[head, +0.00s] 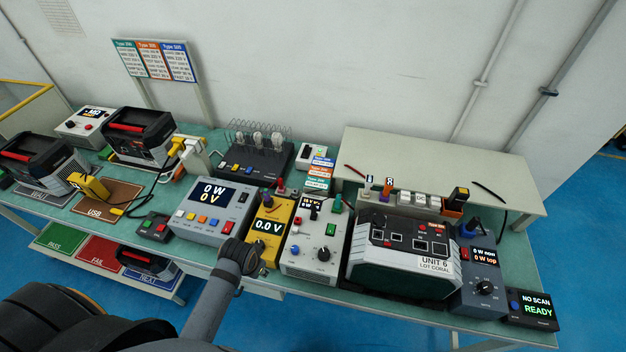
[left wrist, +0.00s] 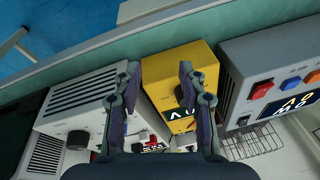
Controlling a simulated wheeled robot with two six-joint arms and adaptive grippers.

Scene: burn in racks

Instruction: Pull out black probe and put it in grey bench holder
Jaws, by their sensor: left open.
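The yellow meter (head: 268,225) reads 0.0 V and stands between a grey 0 W / 0 V power unit and a white knobbed unit. Small red and dark plug parts stand at its back edge, too small to tell which is the black probe. I cannot single out the grey bench holder with certainty. My left gripper (head: 258,268) is at the meter's front edge, partly hidden by its own wrist. In the left wrist view my left gripper (left wrist: 160,88) is open and empty, its fingers over the yellow meter (left wrist: 172,62). My right gripper is not in view.
The grey power unit (head: 212,208) is left of the meter; the white knobbed unit (head: 318,240) is close on its right. Right of that stands the UNIT 6 box (head: 405,255). A raised beige shelf (head: 440,160) is behind. A wire rack with bulbs (head: 258,150) stands farther back.

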